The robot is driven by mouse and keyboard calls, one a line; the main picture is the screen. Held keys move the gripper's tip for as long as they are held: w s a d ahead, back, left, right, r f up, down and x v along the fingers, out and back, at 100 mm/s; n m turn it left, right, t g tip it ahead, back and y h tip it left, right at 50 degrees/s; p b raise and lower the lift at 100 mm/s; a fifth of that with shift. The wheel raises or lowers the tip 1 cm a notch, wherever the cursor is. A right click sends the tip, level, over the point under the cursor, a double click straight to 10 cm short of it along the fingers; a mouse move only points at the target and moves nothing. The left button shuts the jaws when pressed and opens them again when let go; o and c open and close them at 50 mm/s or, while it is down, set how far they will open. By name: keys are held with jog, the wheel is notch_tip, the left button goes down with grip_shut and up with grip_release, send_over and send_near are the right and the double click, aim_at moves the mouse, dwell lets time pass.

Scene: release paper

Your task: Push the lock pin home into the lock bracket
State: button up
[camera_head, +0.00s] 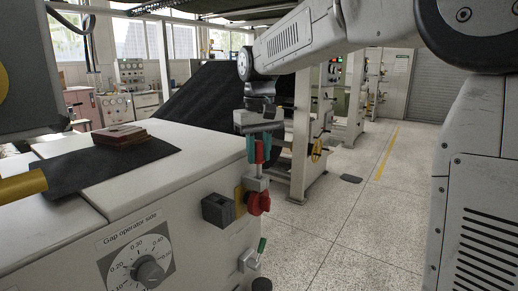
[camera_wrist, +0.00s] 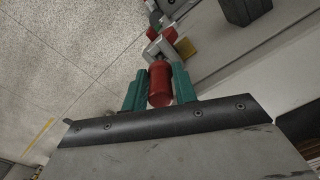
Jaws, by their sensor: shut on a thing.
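My gripper (camera_head: 259,158) points down beside the right end of the white machine, with its teal fingers shut on a red handle, which I take for the lock pin (camera_head: 259,152). In the wrist view, the red pin handle (camera_wrist: 159,85) lies between the two teal fingers (camera_wrist: 161,74). Just below the fingers is a light grey block (camera_head: 256,184), probably the lock bracket, which also shows in the wrist view (camera_wrist: 158,47). A red knob-like part (camera_head: 258,203) is under it. How deep the pin sits in the bracket is hidden.
A yellow plate (camera_head: 240,202) and a dark box (camera_head: 218,210) stick out from the machine's side, left of the bracket. A green-tipped lever (camera_head: 262,246) is lower down. A black mat (camera_head: 100,168) with a red-edged stack (camera_head: 121,135) lies on top. Open floor (camera_head: 350,230) is at the right.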

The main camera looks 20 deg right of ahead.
aim_at(259, 142)
jog(key=shift+f, duration=2.05)
jog(key=o, duration=1)
jog(key=shift+o, duration=0.2)
notch_tip(259, 142, up, 8)
jog(key=shift+f, duration=0.1)
jog(key=shift+f, duration=0.4)
jog(key=s+d+f, duration=0.1)
jog(key=s+f, duration=0.3)
jog(key=s, duration=0.6)
jog(key=s+d+f+m+t, duration=0.1)
jog(key=s+f, duration=0.2)
jog(key=s, duration=0.7)
jog(key=s+d+f, duration=0.1)
jog(key=s+f, duration=0.3)
jog(key=s, duration=0.6)
jog(key=shift+s+f, duration=0.3)
jog(key=shift+s, duration=0.1)
